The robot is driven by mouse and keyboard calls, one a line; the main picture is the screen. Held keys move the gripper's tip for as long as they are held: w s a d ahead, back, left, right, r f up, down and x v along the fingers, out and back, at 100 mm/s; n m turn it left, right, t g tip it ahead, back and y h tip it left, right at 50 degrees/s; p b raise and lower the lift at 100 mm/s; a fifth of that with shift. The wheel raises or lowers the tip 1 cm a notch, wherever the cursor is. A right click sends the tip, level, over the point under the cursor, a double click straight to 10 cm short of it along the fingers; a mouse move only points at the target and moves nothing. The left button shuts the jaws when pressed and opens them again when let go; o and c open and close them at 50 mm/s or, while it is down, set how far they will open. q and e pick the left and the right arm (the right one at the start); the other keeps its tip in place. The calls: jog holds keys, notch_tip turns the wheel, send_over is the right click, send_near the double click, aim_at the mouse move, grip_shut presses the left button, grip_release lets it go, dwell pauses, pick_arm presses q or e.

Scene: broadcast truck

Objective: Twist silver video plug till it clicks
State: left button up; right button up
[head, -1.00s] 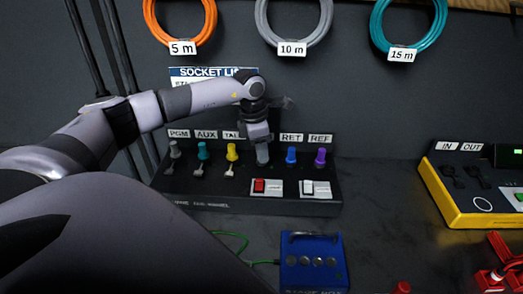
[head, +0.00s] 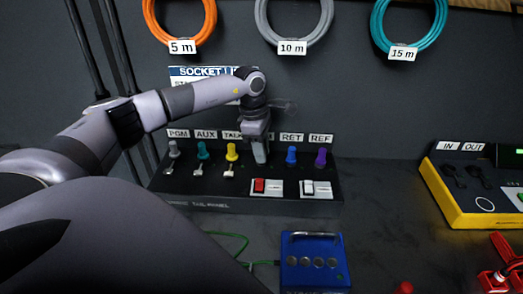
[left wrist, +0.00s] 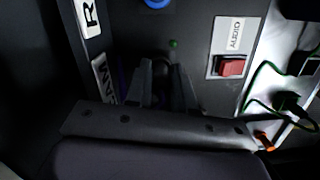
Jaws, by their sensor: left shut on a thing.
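My left gripper (head: 260,152) reaches down to the row of plugs on the socket panel, between the yellow plug and the blue plug. It is shut on a plug, taken to be the silver video plug (left wrist: 163,70), which looks dark between the two fingers in the left wrist view. The fingers hide most of this plug, so its seating and turn cannot be told. A small green light (left wrist: 173,43) shows on the panel beside it. My right gripper is in neither view.
The dark socket panel (head: 230,206) also holds a grey plug (head: 174,149), teal plug (head: 203,150), yellow plug (head: 232,151), blue plug (head: 291,155) and purple plug (head: 321,157). A red switch (head: 259,185) sits just below my gripper. A blue box (head: 315,262) stands in front.

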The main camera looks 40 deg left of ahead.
pick_arm(q)
jog(key=shift+m+b, duration=0.4)
jog(key=shift+m, duration=1.3)
jog(key=shift+f+m+g, duration=0.1)
jog(key=shift+m+g, duration=0.2)
jog(key=shift+m, duration=0.1)
jog(key=o, duration=1)
jog(key=r, duration=0.4)
jog(key=a+r, duration=0.1)
jog(key=r, duration=0.2)
jog(key=shift+s+r+b, duration=0.1)
jog(key=shift+b, duration=0.25)
